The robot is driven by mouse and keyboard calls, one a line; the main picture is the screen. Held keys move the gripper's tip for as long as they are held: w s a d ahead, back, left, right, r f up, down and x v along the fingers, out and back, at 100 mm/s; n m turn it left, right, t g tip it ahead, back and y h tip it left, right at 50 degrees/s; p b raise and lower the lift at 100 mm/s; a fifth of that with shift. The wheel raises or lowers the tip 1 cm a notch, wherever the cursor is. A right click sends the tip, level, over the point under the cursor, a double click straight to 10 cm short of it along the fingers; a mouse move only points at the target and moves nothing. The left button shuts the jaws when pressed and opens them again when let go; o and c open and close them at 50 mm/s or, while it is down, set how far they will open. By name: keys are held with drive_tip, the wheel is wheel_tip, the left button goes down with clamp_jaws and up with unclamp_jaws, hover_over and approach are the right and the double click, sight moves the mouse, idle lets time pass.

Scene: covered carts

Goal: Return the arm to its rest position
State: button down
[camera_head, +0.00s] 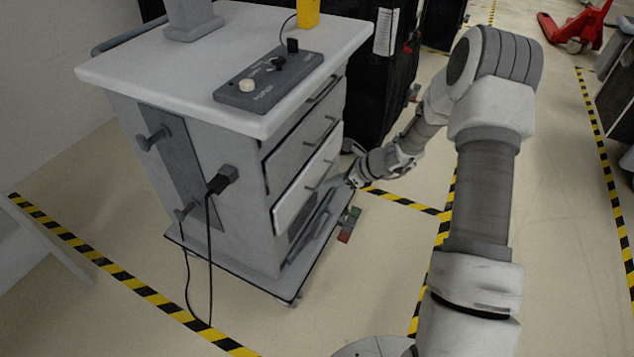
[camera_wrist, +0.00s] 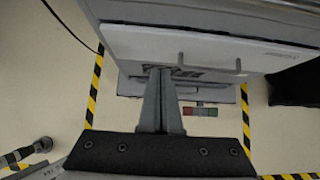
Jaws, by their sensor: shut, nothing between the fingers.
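My arm (camera_head: 480,200) reaches from the lower right of the head view toward the front of a grey cart. My gripper (camera_head: 354,181) is at the far end, low beside the cart's drawer front; its fingers are small and partly hidden there. In the wrist view my gripper (camera_wrist: 160,70) shows its two fingers together and empty. A white drawer (camera_head: 306,188) is on the cart's front and looks slightly pulled out. Its front with a bar handle also shows above the fingers in the wrist view (camera_wrist: 140,45). I cannot tell whether the fingers touch the cart.
The cart's top (camera_head: 160,75) carries a grey control box (camera_head: 268,80). A cable hangs from a plug (camera_head: 222,180) on its side. A red and green block-like part (camera_head: 349,225) sits low by the cart's base. Dark covered carts (camera_head: 385,75) stand behind. Open floor (camera_head: 560,230) lies to the right.

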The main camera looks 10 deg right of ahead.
drive_tip(key=s+a+r+n+g+h, duration=0.1)
drive_tip(key=s+r+n, duration=0.6)
drive_tip(key=r, duration=0.4)
drive_tip(key=s+a+r+n+g+h, duration=0.1)
drive_tip(key=s+r+n, duration=0.55)
drive_tip(key=r, duration=0.55)
drive_tip(key=s+d+r+n+t+h, duration=0.1)
drive_tip(key=s+d+r+n+h, duration=0.2)
drive_tip(key=s+n, duration=0.45)
drive_tip(key=s+d+r+n+t+h, duration=0.15)
drive_tip(key=s+r+n, duration=0.35)
drive_tip(key=s, duration=0.6)
wheel_tip(320, 180, up, 20)
drive_tip(key=m+p, duration=0.1)
drive_tip(key=p, duration=1.9)
drive_tip(key=shift+a+h, duration=0.15)
drive_tip(key=shift+h, duration=0.3)
